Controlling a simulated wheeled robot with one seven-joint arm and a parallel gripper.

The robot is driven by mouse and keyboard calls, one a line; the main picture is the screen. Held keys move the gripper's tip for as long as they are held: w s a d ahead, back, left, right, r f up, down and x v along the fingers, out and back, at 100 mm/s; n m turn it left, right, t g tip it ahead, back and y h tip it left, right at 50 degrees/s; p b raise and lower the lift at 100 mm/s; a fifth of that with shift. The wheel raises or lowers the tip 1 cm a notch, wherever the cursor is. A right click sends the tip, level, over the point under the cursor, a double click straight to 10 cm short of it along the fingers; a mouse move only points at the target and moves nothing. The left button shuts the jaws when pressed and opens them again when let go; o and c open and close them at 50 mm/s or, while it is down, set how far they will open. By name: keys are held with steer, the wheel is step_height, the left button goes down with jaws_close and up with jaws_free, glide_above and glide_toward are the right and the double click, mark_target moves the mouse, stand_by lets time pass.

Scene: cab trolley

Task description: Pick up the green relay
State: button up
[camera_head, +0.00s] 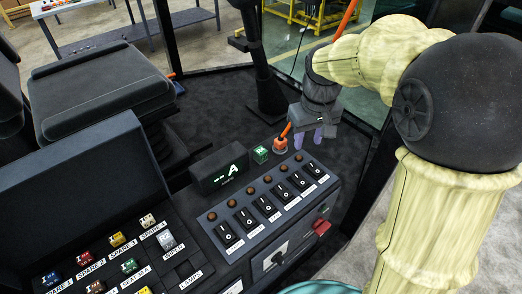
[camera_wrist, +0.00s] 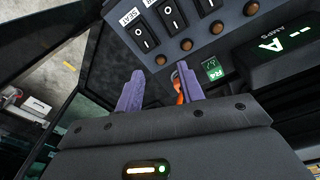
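A small green relay (camera_head: 261,154) with white markings stands on the console beside the dark display box. It also shows in the wrist view (camera_wrist: 211,70), right of my fingers. A second green relay (camera_head: 129,265) sits among the labelled slots of the relay tray (camera_head: 185,262). My gripper (camera_head: 324,133) is above the far right end of the console, to the right of the first green relay and apart from it. In the wrist view its two purple fingers (camera_wrist: 159,82) are spread, with no relay between them.
An orange-topped lever (camera_head: 281,144) stands between the relay and my gripper; in the wrist view its orange part (camera_wrist: 178,88) shows beside one finger. The display box (camera_head: 219,168) and a row of black rocker switches (camera_head: 245,217) are close by. A seat (camera_head: 98,88) is at the left.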

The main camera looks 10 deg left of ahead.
steer(key=w+a+r+n+g+p, duration=0.1)
steer(key=a+r+n, duration=0.3)
steer(key=a+r, duration=0.5)
steer(key=a, duration=0.3)
steer(key=shift+w+r+n, duration=0.3)
steer(key=shift+w, duration=0.1)
steer(key=shift+a+f, duration=0.1)
steer(key=p, duration=0.3)
glide_above(261, 150)
steer(key=f, duration=1.2)
steer(key=shift+s, duration=0.25)
steer(key=f, duration=0.1)
steer(key=f+p, duration=0.1)
steer(key=f, duration=0.1)
steer(key=f+p, duration=0.1)
steer(key=f, duration=0.1)
steer(key=shift+w+a+f, duration=0.1)
steer(key=shift+w, duration=0.15)
steer(key=shift+c, duration=0.5)
